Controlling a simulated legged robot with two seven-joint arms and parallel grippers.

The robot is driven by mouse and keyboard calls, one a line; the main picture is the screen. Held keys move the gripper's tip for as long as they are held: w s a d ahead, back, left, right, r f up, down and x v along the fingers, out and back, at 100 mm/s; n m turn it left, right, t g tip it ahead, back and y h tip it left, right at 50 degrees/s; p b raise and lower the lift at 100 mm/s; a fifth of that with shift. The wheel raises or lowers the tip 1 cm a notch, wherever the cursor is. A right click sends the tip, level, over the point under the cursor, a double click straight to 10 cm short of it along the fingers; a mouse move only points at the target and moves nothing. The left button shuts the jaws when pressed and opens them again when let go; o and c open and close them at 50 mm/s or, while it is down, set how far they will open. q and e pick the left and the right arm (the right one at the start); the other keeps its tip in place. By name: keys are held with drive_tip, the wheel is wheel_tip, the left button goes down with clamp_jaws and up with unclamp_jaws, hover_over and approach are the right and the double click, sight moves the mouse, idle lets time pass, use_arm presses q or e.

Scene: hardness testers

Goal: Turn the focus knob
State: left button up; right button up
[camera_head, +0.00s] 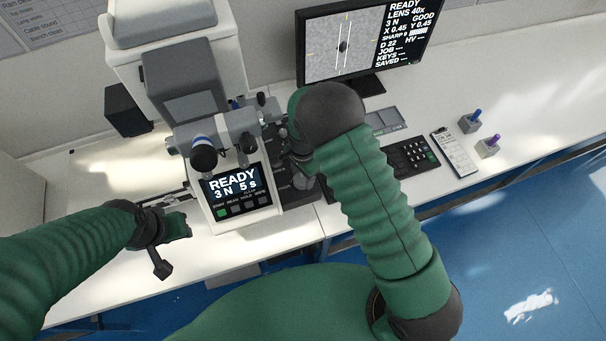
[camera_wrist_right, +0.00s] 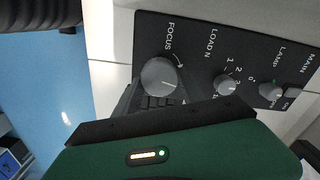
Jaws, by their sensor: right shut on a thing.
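The focus knob (camera_wrist_right: 159,74) is a round grey knob on the dark side panel (camera_wrist_right: 205,50) of the hardness tester, under the label FOCUS. My right gripper (camera_wrist_right: 156,97) is shut on this knob; a ribbed dark finger lies against it in the right wrist view. In the head view my right arm covers the knob. My left gripper (camera_head: 170,246) is open and empty, over the bench's front edge, left of the tester.
A load knob (camera_wrist_right: 225,84) and a lamp knob (camera_wrist_right: 270,90) sit beside the focus knob. A monitor (camera_head: 365,45) shows a dark indent between bright lines.

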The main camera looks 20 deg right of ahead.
sight(301, 178)
drive_tip(key=shift+s+a, duration=0.2)
drive_tip(key=o, duration=1.1)
drive_tip(key=shift+o, duration=1.3)
drive_tip(key=shift+w, duration=0.1)
wheel_tip(301, 178, up, 17)
drive_tip(key=b, duration=0.1)
drive_tip(key=shift+b, duration=0.35)
drive_tip(key=shift+w+a+f, duration=0.1)
